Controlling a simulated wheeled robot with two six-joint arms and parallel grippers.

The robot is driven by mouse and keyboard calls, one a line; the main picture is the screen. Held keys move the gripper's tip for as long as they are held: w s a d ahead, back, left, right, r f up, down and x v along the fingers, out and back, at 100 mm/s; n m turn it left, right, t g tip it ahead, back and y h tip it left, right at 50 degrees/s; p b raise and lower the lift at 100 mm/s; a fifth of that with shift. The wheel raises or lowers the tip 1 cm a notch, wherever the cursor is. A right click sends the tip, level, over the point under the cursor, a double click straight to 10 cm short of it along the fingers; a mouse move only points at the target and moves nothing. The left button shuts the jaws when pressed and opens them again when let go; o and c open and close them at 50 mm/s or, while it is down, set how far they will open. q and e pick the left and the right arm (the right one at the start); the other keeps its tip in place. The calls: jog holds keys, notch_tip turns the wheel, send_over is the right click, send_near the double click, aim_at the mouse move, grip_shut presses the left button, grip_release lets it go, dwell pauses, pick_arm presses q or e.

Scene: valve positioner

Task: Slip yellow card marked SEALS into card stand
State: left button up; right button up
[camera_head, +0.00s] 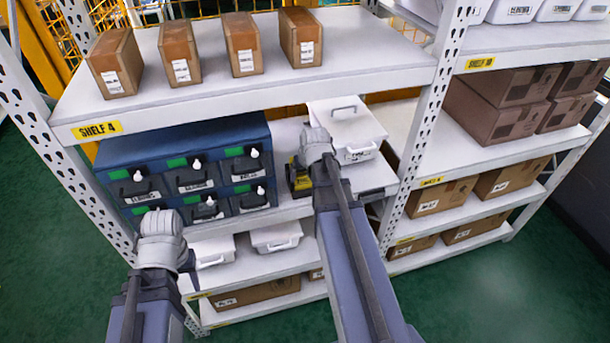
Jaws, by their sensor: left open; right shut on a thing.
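My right gripper (299,174) reaches over the middle shelf, between the blue drawer cabinet and a white lidded box. It is shut on the yellow card (302,183), a small patch of which shows beside the dark fingers. The marking on the card is too small to read. I cannot make out the card stand; my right wrist and gripper hide part of the shelf there. My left gripper (160,222) is open, in front of the cabinet's lower left, with its fingers mostly hidden by its wrist.
The blue drawer cabinet (185,143) has several labelled drawers with handles. The white lidded box (349,130) stands just right of my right gripper. Several brown cartons (240,42) stand on the upper shelf (150,105). A perforated white upright (428,130) separates the right-hand rack.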

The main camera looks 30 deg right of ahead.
jog(key=shift+f, duration=0.1)
jog(key=o, duration=1.1)
jog(key=p+v, duration=0.7)
jog(key=shift+s+r, duration=0.2)
jog(key=shift+r, duration=0.15)
